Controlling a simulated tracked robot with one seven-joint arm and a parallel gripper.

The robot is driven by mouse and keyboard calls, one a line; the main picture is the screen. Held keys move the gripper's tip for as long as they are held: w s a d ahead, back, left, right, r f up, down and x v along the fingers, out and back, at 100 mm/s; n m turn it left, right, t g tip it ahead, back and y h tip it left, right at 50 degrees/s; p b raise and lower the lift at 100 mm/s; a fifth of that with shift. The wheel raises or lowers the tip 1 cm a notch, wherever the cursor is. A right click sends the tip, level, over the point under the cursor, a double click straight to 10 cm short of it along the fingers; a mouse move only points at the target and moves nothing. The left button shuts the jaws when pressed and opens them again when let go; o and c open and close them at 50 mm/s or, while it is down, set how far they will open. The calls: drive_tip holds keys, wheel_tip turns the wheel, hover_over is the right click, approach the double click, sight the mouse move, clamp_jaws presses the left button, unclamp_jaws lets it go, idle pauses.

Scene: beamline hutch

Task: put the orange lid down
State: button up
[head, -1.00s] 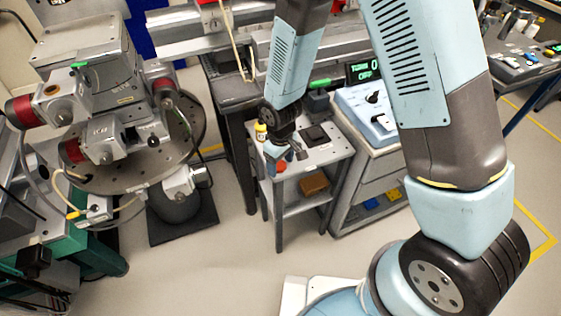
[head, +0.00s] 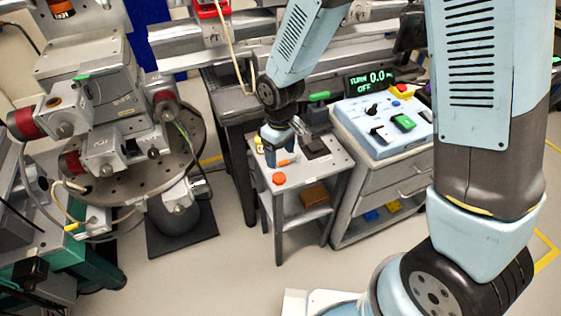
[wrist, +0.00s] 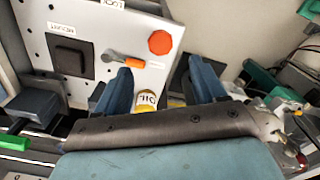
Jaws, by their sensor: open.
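The orange lid (head: 279,179) lies on the top of the small grey side table (head: 312,173), near its front left corner. In the wrist view the lid (wrist: 160,42) lies flat on the white panel, near its edge. My gripper (head: 274,160) is above the table, behind the lid and apart from it. In the wrist view my gripper (wrist: 160,70) is open, its two blue fingers spread, with the lid beyond their tips. A yellow oil bottle (wrist: 146,100) shows between the fingers; I cannot tell whether they touch it.
A dark square mount (wrist: 68,56) sits further left on the panel. A blue control box (head: 383,125) stands right of the table. A large round instrument stage (head: 125,185) stands to the left. Floor in front is clear.

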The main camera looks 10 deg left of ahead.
drive_tip(key=shift+r, duration=1.15)
drive_tip(key=w+d+r+m+t, duration=0.3)
drive_tip(key=d+r+m, duration=0.3)
drive_tip(key=d+r, duration=1.2)
drive_tip(key=s+d+r+m+t, duration=0.2)
drive_tip(key=s+d+r+m, duration=0.3)
drive_tip(key=s+d+r, duration=0.7)
drive_tip(key=shift+s+d+m+t, duration=0.3)
drive_tip(key=shift+s+d, duration=0.15)
drive_tip(key=shift+d, duration=0.4)
